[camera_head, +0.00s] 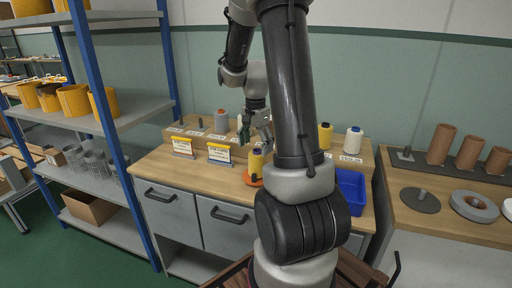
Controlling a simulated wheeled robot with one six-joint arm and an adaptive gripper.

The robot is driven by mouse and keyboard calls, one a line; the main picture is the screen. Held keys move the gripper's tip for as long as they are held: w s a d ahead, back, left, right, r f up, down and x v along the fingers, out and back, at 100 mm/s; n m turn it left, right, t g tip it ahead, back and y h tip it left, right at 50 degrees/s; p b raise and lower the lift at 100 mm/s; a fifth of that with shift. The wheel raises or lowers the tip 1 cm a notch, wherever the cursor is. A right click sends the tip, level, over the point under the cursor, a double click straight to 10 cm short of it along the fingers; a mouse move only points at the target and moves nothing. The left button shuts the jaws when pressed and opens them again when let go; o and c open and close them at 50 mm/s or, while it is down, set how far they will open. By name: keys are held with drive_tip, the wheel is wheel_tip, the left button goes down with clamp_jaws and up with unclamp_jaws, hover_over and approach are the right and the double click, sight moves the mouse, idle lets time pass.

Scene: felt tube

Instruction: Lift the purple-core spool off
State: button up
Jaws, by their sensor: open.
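No purple core can be made out on any spool at this size. A yellow spool (256,162) stands upright on an orange disc (252,180) near the middle of the wooden bench. A grey spool (221,122), another yellow spool (325,136) and a white spool (353,141) stand on the raised back shelf. My gripper (255,136) is open and hangs above the yellow spool on the orange disc, a little behind or over it; the exact gap cannot be told. My arm hides the bench just right of it.
Two small yellow-and-white signs (219,154) stand left of the orange disc. A blue bin (350,190) sits at the bench's right. Blue-posted shelving (120,110) stands left. A side table (470,229) at right holds brown tubes (469,152). The bench's front left is clear.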

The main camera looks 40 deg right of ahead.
sight(256, 165)
drive_tip(key=shift+m, duration=0.3)
drive_tip(key=f, duration=0.9)
drive_tip(key=shift+w+d, duration=0.15)
drive_tip(key=shift+d, duration=0.2)
drive_tip(key=shift+c, duration=0.5)
drive_tip(key=c, duration=1.2)
drive_tip(key=shift+r, duration=3.55)
